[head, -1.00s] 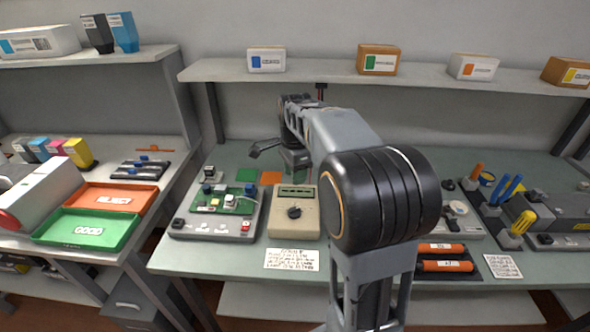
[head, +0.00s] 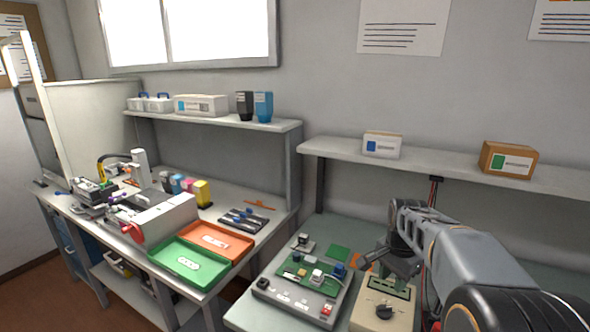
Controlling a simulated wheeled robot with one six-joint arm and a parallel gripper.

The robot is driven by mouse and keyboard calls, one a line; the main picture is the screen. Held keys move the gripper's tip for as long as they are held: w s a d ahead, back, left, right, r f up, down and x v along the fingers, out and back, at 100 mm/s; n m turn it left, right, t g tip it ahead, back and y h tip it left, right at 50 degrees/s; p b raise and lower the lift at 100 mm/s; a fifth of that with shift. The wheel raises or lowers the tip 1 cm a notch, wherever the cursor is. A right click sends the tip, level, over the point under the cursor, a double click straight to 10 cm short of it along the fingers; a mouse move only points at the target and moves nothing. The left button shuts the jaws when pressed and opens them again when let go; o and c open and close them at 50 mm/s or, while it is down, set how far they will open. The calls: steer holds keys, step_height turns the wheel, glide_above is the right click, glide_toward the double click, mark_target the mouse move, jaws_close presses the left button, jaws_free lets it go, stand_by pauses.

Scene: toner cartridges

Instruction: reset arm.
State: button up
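My arm comes in from the lower right of the head view, bent over the right-hand bench. My gripper (head: 376,262) hangs at its far end, dark and small, above the back of a beige device (head: 384,312) with a dark knob. The fingers are partly hidden and blend with the arm, so I cannot tell whether they are open or shut. I see no object held in it.
A grey board fixture (head: 300,290) sits left of my gripper. A green tray (head: 186,265), an orange tray (head: 216,240), colored toner cartridges (head: 202,193) and a white machine (head: 150,220) stand on the left bench. A shelf (head: 455,172) with boxes runs behind the arm.

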steer(key=s+a+n+t, duration=0.1)
steer(key=s+a+n, duration=0.3)
steer(key=s+n, duration=0.2)
steer(key=s+a+f+n+t, duration=0.1)
steer(key=s+a+n+t, duration=0.1)
steer(key=s+a+n, duration=0.3)
steer(key=s+n, duration=0.1)
steer(key=s, duration=0.3)
steer(key=shift+s+p, duration=0.25)
steer(key=shift+p, duration=0.15)
